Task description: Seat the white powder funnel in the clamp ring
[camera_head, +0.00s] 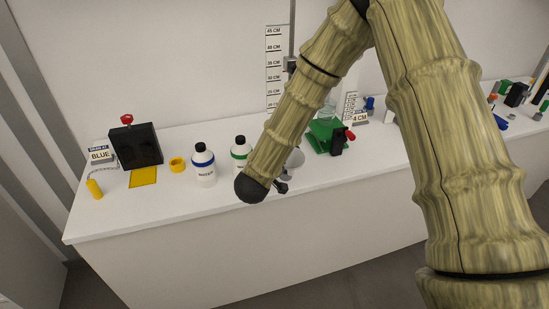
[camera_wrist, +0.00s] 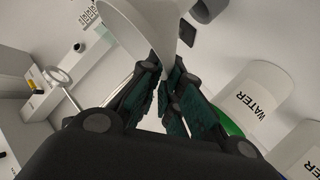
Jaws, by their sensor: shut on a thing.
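The white powder funnel (camera_wrist: 140,28) fills the top middle of the wrist view, wide and pale. My gripper (camera_wrist: 168,72) is shut on it, with the dark green finger pads at its narrow part. In the head view a piece of the funnel (camera_head: 296,158) shows beside my arm, and my gripper (camera_head: 282,186) is mostly hidden by the arm. The clamp ring (camera_wrist: 58,75) shows as a thin pale ring on a rod at the left of the wrist view, apart from the funnel. In the head view my arm hides the ring.
The stand's pole and clamp (camera_head: 291,65) rise at the back wall. A green device (camera_head: 322,137) stands to the right.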

